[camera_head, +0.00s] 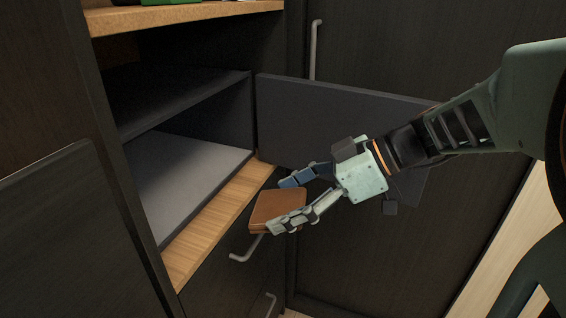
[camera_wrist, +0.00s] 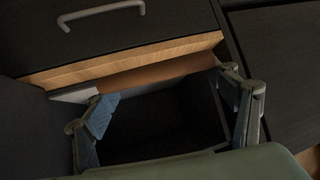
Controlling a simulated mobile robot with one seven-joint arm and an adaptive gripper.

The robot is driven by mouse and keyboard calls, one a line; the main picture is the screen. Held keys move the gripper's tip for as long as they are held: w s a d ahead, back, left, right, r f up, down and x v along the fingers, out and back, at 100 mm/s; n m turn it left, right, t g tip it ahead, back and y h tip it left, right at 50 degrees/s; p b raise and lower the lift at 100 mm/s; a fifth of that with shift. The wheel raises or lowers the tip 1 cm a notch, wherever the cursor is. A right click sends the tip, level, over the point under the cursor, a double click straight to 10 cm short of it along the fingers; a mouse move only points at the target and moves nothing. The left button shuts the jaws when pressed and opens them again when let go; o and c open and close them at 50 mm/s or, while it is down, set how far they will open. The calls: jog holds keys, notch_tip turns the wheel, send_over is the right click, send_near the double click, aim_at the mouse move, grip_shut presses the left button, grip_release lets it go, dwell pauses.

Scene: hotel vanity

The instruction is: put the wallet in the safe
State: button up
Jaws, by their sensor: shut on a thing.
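A brown wallet (camera_head: 278,207) is held flat between the two fingers of my gripper (camera_head: 283,204) in the head view. My gripper is shut on it, with one finger along its far side and one along its near side. The wallet is in front of the wooden ledge, outside the safe. In the wrist view a brown strip, likely the wallet (camera_wrist: 160,72), shows between the fingers (camera_wrist: 172,100).
A wooden ledge (camera_head: 215,215) runs along the safe's front. Below it is a dark drawer front with a metal handle (camera_head: 246,250). A wooden shelf (camera_head: 180,17) lies above the safe. A dark panel (camera_head: 70,235) stands at the left. The safe's lower space looks empty where visible.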

jog(key=shift+w+a, duration=0.3)
jog(key=shift+a, duration=0.15)
jog(key=w+a+p, duration=0.2)
jog(key=a, duration=0.3)
jog(key=w+a+p, duration=0.2)
jog(key=a+p, duration=0.1)
jog(key=a, duration=0.2)
jog(key=w+a+p, duration=0.2)
jog(key=a+p, duration=0.1)
jog(key=a, duration=0.2)
jog(key=shift+w+a+r, duration=0.15)
jog(key=shift+a, duration=0.05)
jog(key=w+a+b, duration=0.1)
jog(key=a, duration=0.2)
jog(key=w+a+b, duration=0.1)
jog(key=a, duration=0.2)
jog(key=w+a+b, duration=0.2)
jog(key=a, duration=0.2)
jog(key=shift+w+f, duration=0.1)
jog(key=shift+f, duration=0.1)
jog(key=shift+w+a, duration=0.35)
jog(key=shift+a, duration=0.5)
jog(key=o, duration=1.2)
jog(key=shift+o, duration=0.2)
